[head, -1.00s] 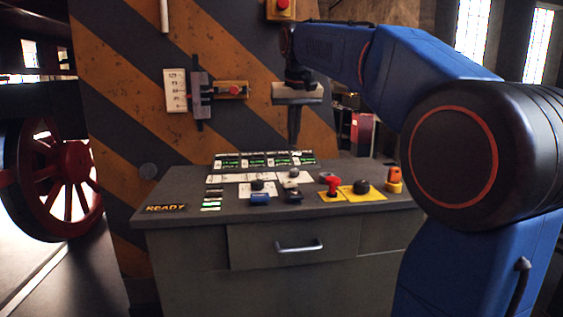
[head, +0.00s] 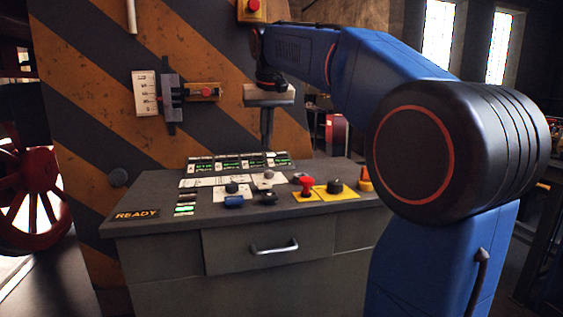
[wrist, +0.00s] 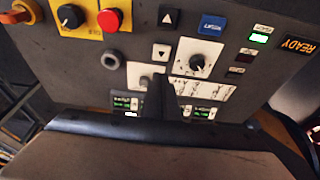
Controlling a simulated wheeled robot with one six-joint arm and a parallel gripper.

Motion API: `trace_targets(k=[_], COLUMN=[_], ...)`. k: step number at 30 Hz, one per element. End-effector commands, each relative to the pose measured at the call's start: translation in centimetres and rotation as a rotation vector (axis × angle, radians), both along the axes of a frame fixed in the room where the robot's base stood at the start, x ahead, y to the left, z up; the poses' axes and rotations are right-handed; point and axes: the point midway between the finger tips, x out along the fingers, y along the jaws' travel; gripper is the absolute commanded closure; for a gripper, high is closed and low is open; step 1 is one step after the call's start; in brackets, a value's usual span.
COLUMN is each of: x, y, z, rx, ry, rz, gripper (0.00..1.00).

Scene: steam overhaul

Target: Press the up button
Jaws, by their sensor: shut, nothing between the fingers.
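My gripper (head: 267,148) hangs fingers-down above the back part of the grey console (head: 150,192), its fingers shut and empty. In the wrist view the dark fingers (wrist: 160,92) reach over the rear controls and hide part of them. The down button (wrist: 169,17) is nearer the front edge. The fingertips look close to the up button in the picture; their height above the panel is hard to tell.
A white-plated knob (wrist: 196,62) and a blue button (wrist: 212,25) sit beside the arrow buttons. A red button (head: 307,182) and a black knob (head: 335,187) are on yellow plates. Lit displays (head: 238,162) line the back. A striped wall (head: 100,110) stands behind.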

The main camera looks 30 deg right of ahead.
Motion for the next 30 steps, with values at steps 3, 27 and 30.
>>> trace_targets(k=[3,27,30], x=[0.0,0.5,0.9], y=[0.0,0.0,-0.1], z=[0.0,0.0,-1.4], rx=[0.0,0.004,0.003], ry=[0.0,0.021,0.021], rz=[0.0,-0.001,-0.001], gripper=[1.0,1.0,1.0])
